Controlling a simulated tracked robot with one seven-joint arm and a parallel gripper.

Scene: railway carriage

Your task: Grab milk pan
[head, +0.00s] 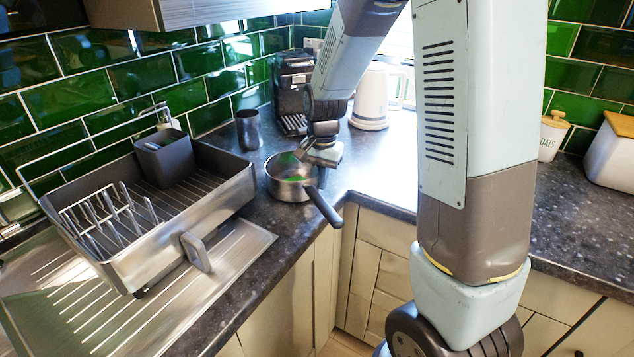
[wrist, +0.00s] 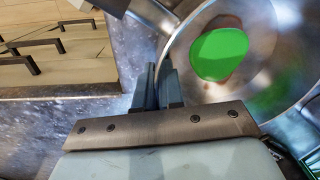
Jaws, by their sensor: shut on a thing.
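The milk pan (head: 289,186) is a small steel pan with a dark handle (head: 323,207) that points toward the counter's front edge. It stands on the dark counter near the inner corner. My gripper (head: 308,150) reaches down at the pan's far right side. In the wrist view the pan (wrist: 283,40) fills the upper right, with a green patch showing inside. My gripper's fingers (wrist: 158,88) are close together at the pan's rim and shut on its wall. The exact contact at the fingertips is partly hidden.
A steel dish rack (head: 200,195) stands left of the pan on the draining board (head: 225,265). A dark metal cup (head: 248,130), a coffee machine (head: 293,85) and a white kettle (head: 370,97) stand behind. The counter right of the pan (head: 385,165) is clear.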

